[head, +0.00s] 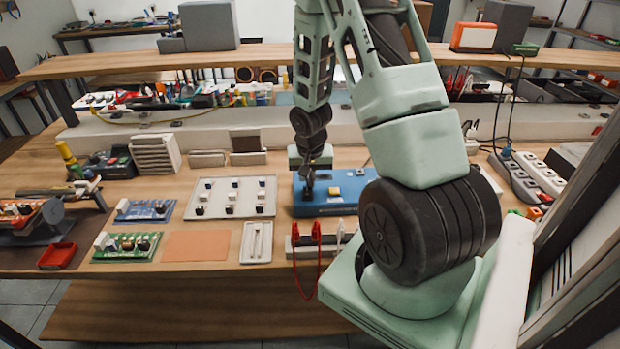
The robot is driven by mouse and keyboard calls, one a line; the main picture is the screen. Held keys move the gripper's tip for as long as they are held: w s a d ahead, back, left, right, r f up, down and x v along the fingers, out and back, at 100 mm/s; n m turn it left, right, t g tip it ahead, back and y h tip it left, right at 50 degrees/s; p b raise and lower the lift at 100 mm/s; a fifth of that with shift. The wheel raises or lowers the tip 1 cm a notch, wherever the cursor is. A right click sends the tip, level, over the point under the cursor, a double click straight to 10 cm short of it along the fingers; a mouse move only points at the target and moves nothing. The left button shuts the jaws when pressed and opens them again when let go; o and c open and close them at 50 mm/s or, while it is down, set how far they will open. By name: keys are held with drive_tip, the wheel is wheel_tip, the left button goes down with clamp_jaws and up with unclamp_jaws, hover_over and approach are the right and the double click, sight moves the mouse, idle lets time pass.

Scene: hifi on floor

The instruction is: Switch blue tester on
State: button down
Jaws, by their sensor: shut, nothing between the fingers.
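The blue tester (345,203) is a flat blue box on the workbench, right of the centre of the head view. A yellow part (334,191) shows on its top, and a small pale part lies farther right on it. My gripper (308,191) points down over the left part of the tester. Its fingers are shut with nothing between them. The fingertips are at or just above the tester's top; I cannot tell whether they touch it. My gripper and wrist hide part of the tester's left top and back, and no switch can be made out clearly.
A white tray (264,208) with several small switches lies left of the tester. Red cables (316,234) hang at the bench's front edge. Green (100,255) and blue (145,218) circuit boards lie farther left. A power strip (521,182) is at right. A shelf spans behind.

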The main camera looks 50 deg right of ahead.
drive_tip(key=shift+r+p, duration=0.1)
drive_tip(key=shift+p, duration=0.2)
drive_tip(key=shift+d+p, duration=0.1)
drive_tip(key=shift+p, duration=0.45)
drive_tip(key=shift+w+f+g, duration=0.1)
drive_tip(key=shift+f+g, duration=0.15)
drive_tip(key=shift+g, duration=0.05)
drive_tip(key=shift+s+a+r, duration=0.2)
drive_tip(key=shift+s+a, duration=0.3)
drive_tip(key=shift+a, duration=0.05)
drive_tip(key=shift+r, duration=0.1)
drive_tip(key=r+p, duration=0.4)
drive_tip(key=shift+w+d+r, duration=0.1)
drive_tip(key=shift+w+d, duration=0.1)
drive_tip(key=shift+w, duration=0.1)
wheel_tip(320, 180, up, 9)
drive_tip(key=w+d+b, duration=0.1)
drive_tip(key=shift+d+r+b, duration=0.2)
drive_tip(key=shift+b, duration=0.2)
